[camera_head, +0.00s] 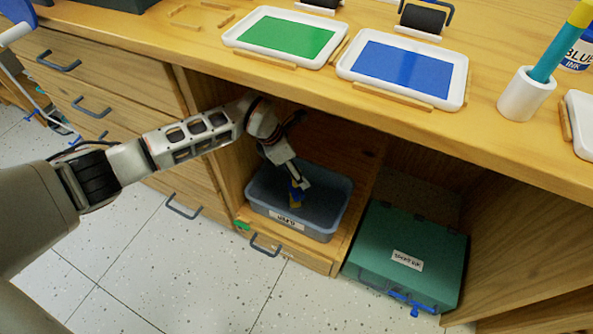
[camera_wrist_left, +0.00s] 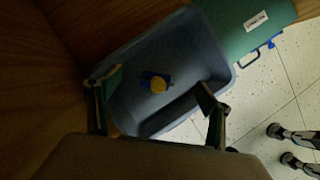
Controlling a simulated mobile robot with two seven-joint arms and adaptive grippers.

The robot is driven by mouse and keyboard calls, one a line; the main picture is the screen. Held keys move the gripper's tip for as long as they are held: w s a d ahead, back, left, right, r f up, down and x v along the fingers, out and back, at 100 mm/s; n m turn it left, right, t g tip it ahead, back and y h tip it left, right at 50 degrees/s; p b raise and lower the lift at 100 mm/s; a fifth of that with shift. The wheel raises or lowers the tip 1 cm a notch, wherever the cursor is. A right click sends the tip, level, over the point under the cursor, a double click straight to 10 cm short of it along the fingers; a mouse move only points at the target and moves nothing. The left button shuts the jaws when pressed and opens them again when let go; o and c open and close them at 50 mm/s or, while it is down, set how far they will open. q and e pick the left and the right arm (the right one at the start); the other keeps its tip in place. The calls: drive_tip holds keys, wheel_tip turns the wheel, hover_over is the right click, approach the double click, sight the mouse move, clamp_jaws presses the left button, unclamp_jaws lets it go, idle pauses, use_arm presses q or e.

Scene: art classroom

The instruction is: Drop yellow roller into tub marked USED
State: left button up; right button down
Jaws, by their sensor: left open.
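The grey-blue tub (camera_head: 335,218) sits in the open bay under the counter, with a white label on its front whose small lettering is hard to read. A small yellow and blue piece, the yellow roller (camera_head: 295,204), shows inside the tub below my left gripper (camera_head: 299,187). In the left wrist view the roller (camera_wrist_left: 158,84) shows against the inside of the tub (camera_wrist_left: 190,45), between and beyond the parted fingers. The left gripper is open and reaches down into the tub. Whether the roller rests on the tub floor is hard to tell. My right gripper is not in view.
A green case (camera_head: 405,240) stands right of the tub. The wooden counter (camera_head: 330,90) overhangs the bay, with a green ink tray (camera_head: 285,37), a blue ink tray (camera_head: 405,72) and a white holder (camera_head: 525,95) on top. Drawers (camera_head: 100,85) flank the bay's left side.

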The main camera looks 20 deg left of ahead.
use_arm(q)
wheel_tip(320, 180, up, 7)
drive_tip(key=shift+r, duration=0.1)
drive_tip(key=shift+r+p, duration=1.35)
drive_tip(key=shift+r, duration=0.4)
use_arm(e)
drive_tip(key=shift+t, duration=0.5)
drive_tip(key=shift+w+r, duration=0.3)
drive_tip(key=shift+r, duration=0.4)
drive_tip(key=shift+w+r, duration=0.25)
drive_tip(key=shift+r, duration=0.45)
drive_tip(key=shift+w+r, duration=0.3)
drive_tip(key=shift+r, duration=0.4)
